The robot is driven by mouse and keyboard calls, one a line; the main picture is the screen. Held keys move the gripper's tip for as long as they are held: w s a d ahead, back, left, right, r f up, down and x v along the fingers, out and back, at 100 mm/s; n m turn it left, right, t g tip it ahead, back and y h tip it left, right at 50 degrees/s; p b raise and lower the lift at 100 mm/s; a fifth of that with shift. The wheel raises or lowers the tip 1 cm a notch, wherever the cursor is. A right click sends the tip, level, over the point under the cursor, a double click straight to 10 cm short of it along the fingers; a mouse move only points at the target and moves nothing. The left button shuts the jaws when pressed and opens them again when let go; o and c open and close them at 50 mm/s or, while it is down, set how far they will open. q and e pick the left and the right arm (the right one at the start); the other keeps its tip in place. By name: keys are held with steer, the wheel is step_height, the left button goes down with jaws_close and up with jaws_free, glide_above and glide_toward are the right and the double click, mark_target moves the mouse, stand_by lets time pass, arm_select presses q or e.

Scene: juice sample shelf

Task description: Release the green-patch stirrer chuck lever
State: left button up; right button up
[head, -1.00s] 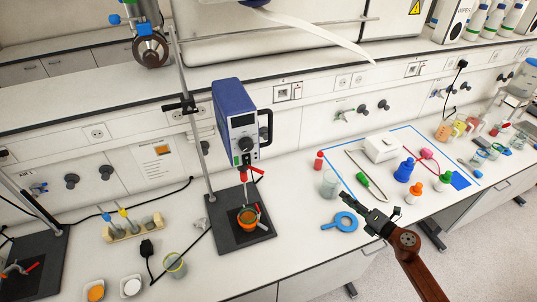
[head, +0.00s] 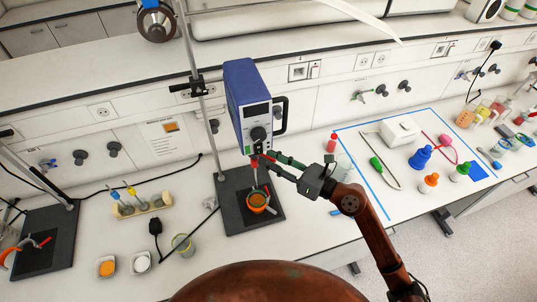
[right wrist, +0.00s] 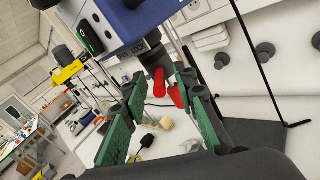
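The blue overhead stirrer (head: 245,100) hangs on its stand, with a small green patch (head: 247,150) low on its front. Below its body is a red chuck lever (head: 255,163). In the right wrist view red lever parts (right wrist: 159,82) show under a LOCK label, between and beyond the fingertips. My right gripper (head: 268,161) is at the chuck from the right, its green-padded fingers apart; it also shows in the right wrist view (right wrist: 160,90). I cannot tell whether a finger touches the lever. My left gripper is not in view.
An orange cup (head: 257,202) stands on the dark stand base (head: 232,214) below the chuck. The stand rod (head: 203,120) is close on the left. A glass beaker (head: 342,168) and blue-taped area lie right. A second stand base (head: 45,245) is far left.

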steer(key=shift+w+a, duration=0.2)
steer(key=shift+a, duration=0.2)
jaws_close()
stand_by(0.5)
